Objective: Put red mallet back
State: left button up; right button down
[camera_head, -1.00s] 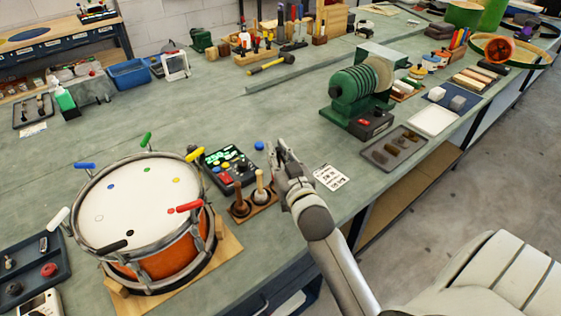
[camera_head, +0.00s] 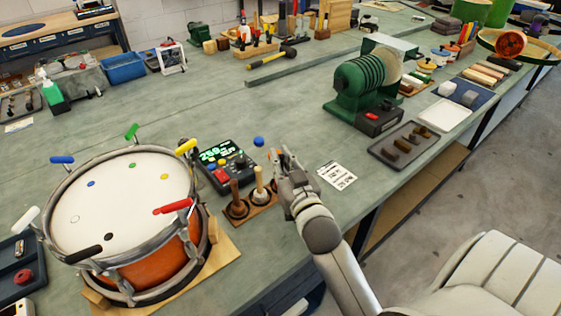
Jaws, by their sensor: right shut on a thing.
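My right gripper (camera_head: 281,160) is above the bench, just right of and behind the small wooden mallet stand (camera_head: 264,213). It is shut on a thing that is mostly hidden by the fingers. A small reddish patch at the fingertips fits the red mallet (camera_head: 272,155), but its head and handle cannot be made out. Two mallets stand upright in the stand, one with a dark brown handle (camera_head: 236,193) and one with a pale handle (camera_head: 259,180). My left gripper is not in view.
An orange drum (camera_head: 160,270) with coloured handles around its rim stands left of the stand. A control box (camera_head: 222,170) with a lit display is behind the stand. A printed card (camera_head: 337,175) lies right of my gripper. A green machine (camera_head: 350,90) stands farther back.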

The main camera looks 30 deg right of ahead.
jog(key=shift+f, duration=0.2)
jog(key=c, duration=1.4)
grip_release()
jog(key=shift+c, duration=0.2)
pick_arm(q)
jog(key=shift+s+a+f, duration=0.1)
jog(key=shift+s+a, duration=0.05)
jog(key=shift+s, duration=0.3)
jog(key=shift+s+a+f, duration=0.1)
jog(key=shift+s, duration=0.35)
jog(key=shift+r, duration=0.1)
pick_arm(e)
jog(key=shift+r, duration=0.1)
